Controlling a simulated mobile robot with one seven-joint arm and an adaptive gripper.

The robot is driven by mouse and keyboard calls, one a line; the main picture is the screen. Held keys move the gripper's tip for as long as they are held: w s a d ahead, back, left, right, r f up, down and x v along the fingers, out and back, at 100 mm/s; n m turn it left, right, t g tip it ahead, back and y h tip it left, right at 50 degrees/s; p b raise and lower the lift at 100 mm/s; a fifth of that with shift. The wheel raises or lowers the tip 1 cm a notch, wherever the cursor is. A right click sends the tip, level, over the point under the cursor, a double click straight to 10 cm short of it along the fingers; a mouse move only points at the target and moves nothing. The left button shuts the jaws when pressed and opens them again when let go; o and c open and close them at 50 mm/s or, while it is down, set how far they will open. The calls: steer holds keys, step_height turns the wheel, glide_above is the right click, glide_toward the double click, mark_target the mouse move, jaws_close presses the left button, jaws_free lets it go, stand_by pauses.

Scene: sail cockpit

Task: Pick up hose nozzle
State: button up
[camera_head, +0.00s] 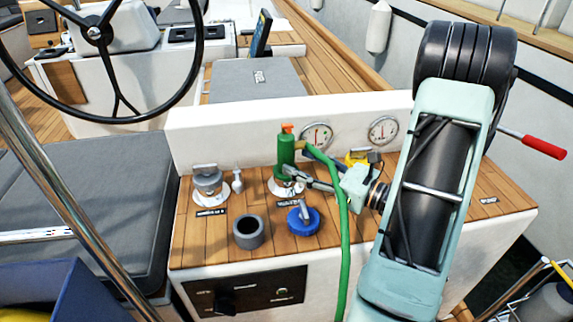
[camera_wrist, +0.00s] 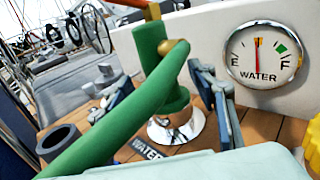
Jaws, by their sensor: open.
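The hose nozzle (camera_head: 286,150) is green with an orange top and stands upright at the chrome water filler (camera_head: 285,188) on the wooden deck panel. A green hose (camera_head: 342,205) runs from it to the right and down the front. In the wrist view the nozzle (camera_wrist: 152,45) is upright in the middle, with the hose (camera_wrist: 125,118) crossing in front. My gripper (camera_head: 296,175) is open at the nozzle's lower part. In the wrist view, one finger of my gripper (camera_wrist: 158,82) shows on each side of the nozzle. Whether either finger touches it is unclear.
A blue cap (camera_head: 303,221), a grey ring (camera_head: 249,232) and a chrome fitting (camera_head: 207,182) stand on the panel. A yellow item (camera_head: 362,157) is behind my wrist. The white wall with gauges (camera_head: 317,135) rises close behind the nozzle. A steering wheel (camera_head: 95,33) is at upper left.

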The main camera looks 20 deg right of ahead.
mark_target(293, 159)
steer(key=x, duration=0.5)
steer(key=shift+b, duration=0.3)
steer(key=shift+c, duration=0.6)
jaws_close()
